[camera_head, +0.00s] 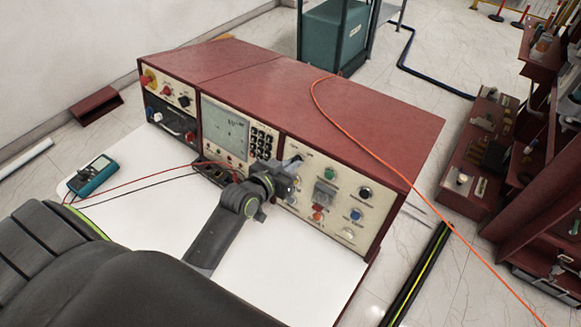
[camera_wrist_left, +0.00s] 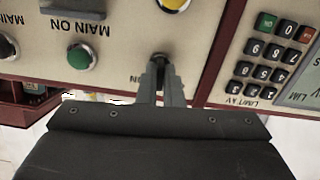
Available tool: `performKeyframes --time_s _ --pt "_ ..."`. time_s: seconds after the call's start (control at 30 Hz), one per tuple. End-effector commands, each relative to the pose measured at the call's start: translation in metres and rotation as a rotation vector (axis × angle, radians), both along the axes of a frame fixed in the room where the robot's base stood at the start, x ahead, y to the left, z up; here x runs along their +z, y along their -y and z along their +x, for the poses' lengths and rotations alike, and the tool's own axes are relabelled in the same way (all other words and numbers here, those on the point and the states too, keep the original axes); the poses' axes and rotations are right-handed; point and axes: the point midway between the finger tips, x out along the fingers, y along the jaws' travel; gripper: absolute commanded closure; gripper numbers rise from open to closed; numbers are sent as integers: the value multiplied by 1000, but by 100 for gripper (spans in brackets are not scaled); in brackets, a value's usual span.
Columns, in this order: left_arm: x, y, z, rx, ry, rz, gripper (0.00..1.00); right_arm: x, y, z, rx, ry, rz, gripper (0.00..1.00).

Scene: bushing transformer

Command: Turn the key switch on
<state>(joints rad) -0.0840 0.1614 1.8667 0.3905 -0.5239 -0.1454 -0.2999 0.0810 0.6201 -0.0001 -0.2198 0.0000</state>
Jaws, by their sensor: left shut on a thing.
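The key switch (camera_wrist_left: 160,57) is a small dark round piece on the cream panel, at the upper middle of the left wrist view. My left gripper (camera_wrist_left: 160,72) is shut on it, with its two narrow grey fingers pointing at the panel. The fingertips hide most of the key, so its turned angle cannot be read. Part of a label shows beside the fingers. In the head view my left gripper (camera_head: 292,165) reaches the upper left corner of the right-hand panel (camera_head: 335,232) and covers the key switch. My right gripper is not in view.
A green button (camera_wrist_left: 79,56), marked MAIN ON, sits beside the key; it also shows in the head view (camera_head: 330,174). A keypad (camera_head: 262,143) and screen (camera_head: 225,130) are left of the panel. An orange cable (camera_head: 365,140) crosses the red console (camera_head: 270,85).

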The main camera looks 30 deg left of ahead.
Motion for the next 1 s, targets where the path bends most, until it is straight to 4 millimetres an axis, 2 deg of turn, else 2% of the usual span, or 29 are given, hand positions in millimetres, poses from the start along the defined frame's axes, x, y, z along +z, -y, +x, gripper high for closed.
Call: performKeyframes --time_s 0.6,1.0 --pt "-2 1 0 -134 77 552 100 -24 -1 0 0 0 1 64" --pt "-2 1 0 -193 108 786 100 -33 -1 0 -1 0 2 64"
